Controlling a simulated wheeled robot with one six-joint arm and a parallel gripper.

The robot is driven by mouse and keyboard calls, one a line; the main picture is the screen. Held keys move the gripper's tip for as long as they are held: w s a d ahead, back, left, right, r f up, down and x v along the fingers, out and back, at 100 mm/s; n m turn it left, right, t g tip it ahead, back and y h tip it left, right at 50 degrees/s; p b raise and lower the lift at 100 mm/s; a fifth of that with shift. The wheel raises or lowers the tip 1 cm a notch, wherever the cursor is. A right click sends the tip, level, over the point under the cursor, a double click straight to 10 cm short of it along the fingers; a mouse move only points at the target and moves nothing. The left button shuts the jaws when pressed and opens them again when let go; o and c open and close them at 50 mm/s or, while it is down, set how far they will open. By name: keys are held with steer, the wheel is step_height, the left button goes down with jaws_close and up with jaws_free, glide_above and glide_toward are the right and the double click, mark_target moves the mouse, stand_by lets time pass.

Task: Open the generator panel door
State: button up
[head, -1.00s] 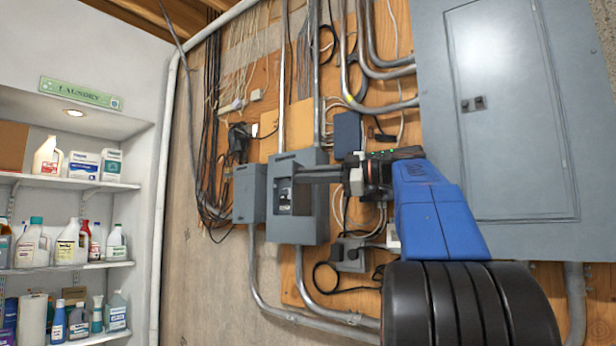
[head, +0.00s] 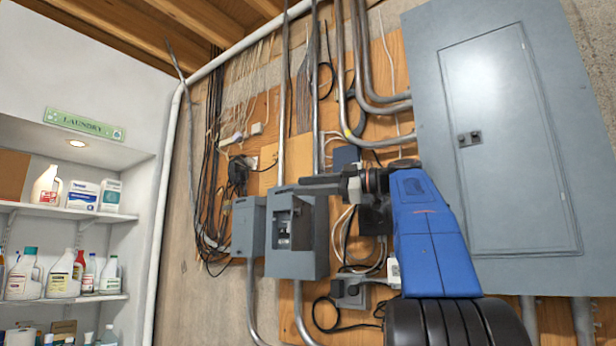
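A small grey box (head: 292,264) on the plywood wall has an opening in its front with a switch (head: 283,240) inside. A large grey panel (head: 425,90) at the right has a flush door (head: 515,190) that is shut, with a dark latch (head: 469,138) on its left edge. No label shows which is the generator panel. My gripper (head: 305,185) points left at the top edge of the small box and overlaps it in the picture. I cannot tell whether they touch. The fingers show side-on, so their opening is hidden. Nothing is visibly held.
A narrower grey box (head: 247,228) adjoins the small box on the left. Metal conduits (head: 317,90) and loose dark cables (head: 210,150) run along the wall. A small outlet box (head: 350,293) is below. Shelves with bottles (head: 60,275) stand at the left.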

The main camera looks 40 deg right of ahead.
steer(key=shift+r, duration=1.7)
steer(key=shift+s, duration=0.1)
